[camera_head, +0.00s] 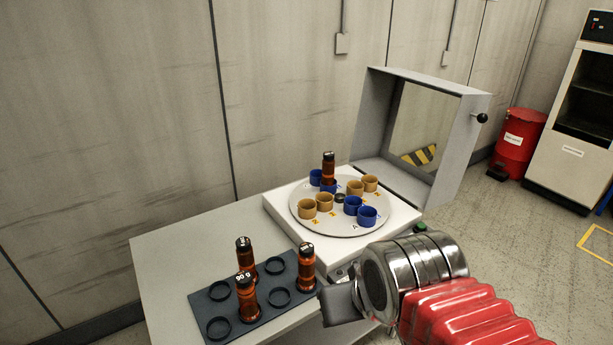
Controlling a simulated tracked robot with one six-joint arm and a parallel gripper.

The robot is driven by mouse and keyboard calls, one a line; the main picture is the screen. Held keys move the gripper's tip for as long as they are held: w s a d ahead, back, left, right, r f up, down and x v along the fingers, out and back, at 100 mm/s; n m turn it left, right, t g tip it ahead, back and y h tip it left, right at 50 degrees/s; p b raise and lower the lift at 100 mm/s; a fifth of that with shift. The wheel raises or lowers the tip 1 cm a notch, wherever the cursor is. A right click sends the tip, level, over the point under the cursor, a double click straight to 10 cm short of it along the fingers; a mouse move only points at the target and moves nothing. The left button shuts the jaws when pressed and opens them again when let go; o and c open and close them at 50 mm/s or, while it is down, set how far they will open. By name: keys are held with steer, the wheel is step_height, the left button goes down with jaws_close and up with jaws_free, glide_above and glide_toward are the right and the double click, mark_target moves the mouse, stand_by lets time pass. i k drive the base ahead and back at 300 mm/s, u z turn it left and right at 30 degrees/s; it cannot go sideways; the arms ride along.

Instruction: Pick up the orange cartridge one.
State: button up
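Three orange-brown cartridges with black caps stand upright in a dark tray (262,322): a back-left one (245,260), a front one (247,299) whose cap seems to read "90 g", and a right one (306,270). Another orange cartridge (328,172) stands upright at the back of the round plate (340,226). I cannot tell which of them is number one. My gripper (336,304) is at the tray's right, near the right cartridge and apparently apart from it. Only a grey finger part shows, so its opening cannot be judged.
The tray has several empty ring slots. The plate carries blue cups (367,216) and tan cups (308,208) on a white base (284,215). Its grey hinged cover (459,140) stands open behind. The grey table (185,255) is clear at left. A red drum (519,145) stands farther right.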

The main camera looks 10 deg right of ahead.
mark_target(328, 163)
steer(key=u, duration=3.75)
steer(key=k, duration=1.6)
steer(key=z, duration=0.05)
